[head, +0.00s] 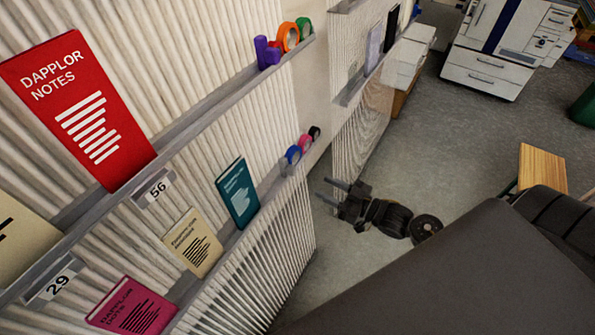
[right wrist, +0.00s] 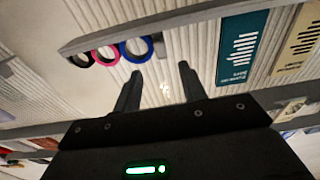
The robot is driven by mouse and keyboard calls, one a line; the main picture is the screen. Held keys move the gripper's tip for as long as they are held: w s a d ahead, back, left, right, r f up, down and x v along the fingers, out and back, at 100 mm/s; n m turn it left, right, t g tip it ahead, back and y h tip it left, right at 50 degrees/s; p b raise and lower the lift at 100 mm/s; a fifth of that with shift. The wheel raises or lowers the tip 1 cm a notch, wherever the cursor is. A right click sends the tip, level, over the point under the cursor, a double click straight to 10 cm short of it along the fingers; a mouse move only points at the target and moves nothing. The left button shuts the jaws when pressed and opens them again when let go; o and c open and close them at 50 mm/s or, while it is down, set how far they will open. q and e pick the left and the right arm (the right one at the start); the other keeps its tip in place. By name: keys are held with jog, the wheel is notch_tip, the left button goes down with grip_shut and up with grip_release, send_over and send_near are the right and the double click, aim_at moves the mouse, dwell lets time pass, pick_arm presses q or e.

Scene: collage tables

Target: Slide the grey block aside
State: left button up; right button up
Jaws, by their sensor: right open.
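I cannot make out a grey block in either view. My right gripper (head: 321,190) is open and empty, with its two fingers pointing left toward the slatted wall. In the right wrist view its fingers (right wrist: 160,72) are spread apart, with nothing between them but the wall behind. The tape rolls on the lower ledge show just beyond the left fingertip there. My left gripper is not in view.
The lower ledge holds blue (head: 293,155), pink (head: 305,142) and black (head: 315,132) tape rolls, plus a teal book (head: 238,193). The upper ledge holds a red book (head: 77,108) and orange tape (head: 289,37). Grey floor (head: 450,130) lies open between.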

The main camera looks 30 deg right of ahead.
aim_at(295, 173)
jog(key=p+x, duration=0.2)
jog(key=x, duration=0.6)
jog(key=shift+w+a+r, duration=0.1)
jog(key=shift+w+a, duration=0.1)
jog(key=shift+w, duration=0.15)
jog(key=shift+x, duration=0.8)
grip_shut()
jog(key=shift+a+p, duration=0.1)
jog(key=shift+p, duration=0.2)
